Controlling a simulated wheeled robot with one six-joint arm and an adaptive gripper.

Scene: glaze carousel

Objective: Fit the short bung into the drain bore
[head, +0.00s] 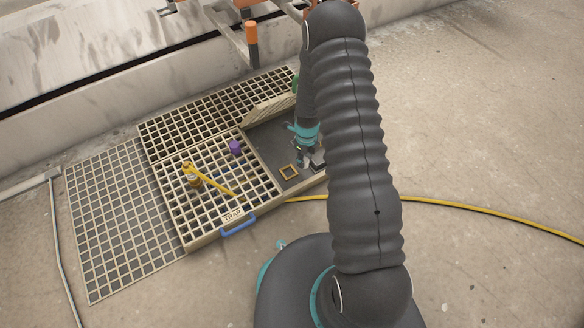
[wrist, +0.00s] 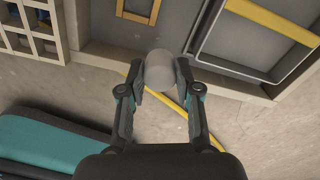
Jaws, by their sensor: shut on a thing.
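My gripper (wrist: 160,80) is shut on a short, plain grey cylinder (wrist: 160,68), which looks like the short bung. The wrist view shows its rounded side and end between the two fingertips. In the head view my gripper (head: 307,160) is low over the open, dark recess in the grating, and my arm hides part of that area. A square orange-tan frame (head: 288,172) lies in the recess to the left of the gripper. It also shows at the top of the wrist view (wrist: 137,10). I cannot make out the drain bore in either view.
A grating panel (head: 205,215) labelled TRAP with a blue handle (head: 238,226) lies left of the recess. On it are a purple cylinder (head: 235,147), a brown bottle-like thing (head: 193,178) and a yellow bar (head: 217,183). A yellow hose (head: 460,207) crosses the floor.

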